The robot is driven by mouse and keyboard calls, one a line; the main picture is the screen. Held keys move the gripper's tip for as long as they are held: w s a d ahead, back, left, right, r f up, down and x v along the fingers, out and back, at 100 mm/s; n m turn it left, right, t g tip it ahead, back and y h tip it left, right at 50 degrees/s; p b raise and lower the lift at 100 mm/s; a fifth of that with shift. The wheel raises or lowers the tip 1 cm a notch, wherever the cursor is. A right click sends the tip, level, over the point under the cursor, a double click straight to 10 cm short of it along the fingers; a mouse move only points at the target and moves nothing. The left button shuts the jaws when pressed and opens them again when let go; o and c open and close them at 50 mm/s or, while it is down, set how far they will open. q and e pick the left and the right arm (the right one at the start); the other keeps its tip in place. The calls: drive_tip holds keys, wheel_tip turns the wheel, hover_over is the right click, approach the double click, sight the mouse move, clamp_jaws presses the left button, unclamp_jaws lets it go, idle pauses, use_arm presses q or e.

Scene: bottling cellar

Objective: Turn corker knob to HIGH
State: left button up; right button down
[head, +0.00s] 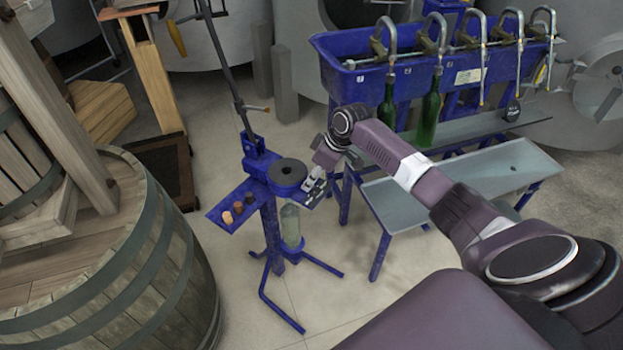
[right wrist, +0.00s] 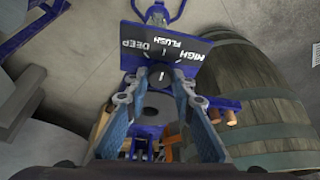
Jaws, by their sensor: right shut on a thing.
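The blue floor corker (head: 268,215) stands in the middle of the head view. In the right wrist view its dial plate (right wrist: 130,60) carries the words DEEP, FLUSH and HIGH. The dark corker knob (right wrist: 160,74) sits below these words, with a short white mark that looks roughly upright, towards the middle of the plate. My right gripper (head: 314,187) is at the right side of the corker head; its fingers, also in the right wrist view (right wrist: 161,80), are shut on the knob. The knob cannot be made out in the head view. My left gripper is not in view.
A tray (head: 222,214) with several corks sticks out from the corker's left. A pale bottle (head: 290,226) stands inside the corker. A wooden barrel (head: 120,275) is at left. A blue filler trough (head: 335,62) with green bottles and a grey drip tray (head: 400,210) stand right.

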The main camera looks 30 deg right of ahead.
drive_tip(key=shift+r+p, duration=0.15)
drive_tip(key=shift+p, duration=0.35)
drive_tip(key=m+p, duration=0.1)
drive_tip(key=p, duration=0.1)
drive_tip(key=m+h+p, duration=0.1)
drive_tip(key=m+p, duration=0.1)
drive_tip(key=p, duration=0.1)
drive_tip(key=m+p, duration=0.1)
drive_tip(key=p, duration=0.1)
drive_tip(key=shift+s+a+r+m+h, duration=0.15)
drive_tip(key=shift+a+m+h, duration=0.1)
drive_tip(key=shift+m+h, duration=0.15)
drive_tip(key=shift+f+m+h+p, duration=0.25)
drive_tip(key=shift+m+h+p, duration=0.25)
drive_tip(key=shift+m+p, duration=0.7)
drive_tip(key=shift+t, duration=0.3)
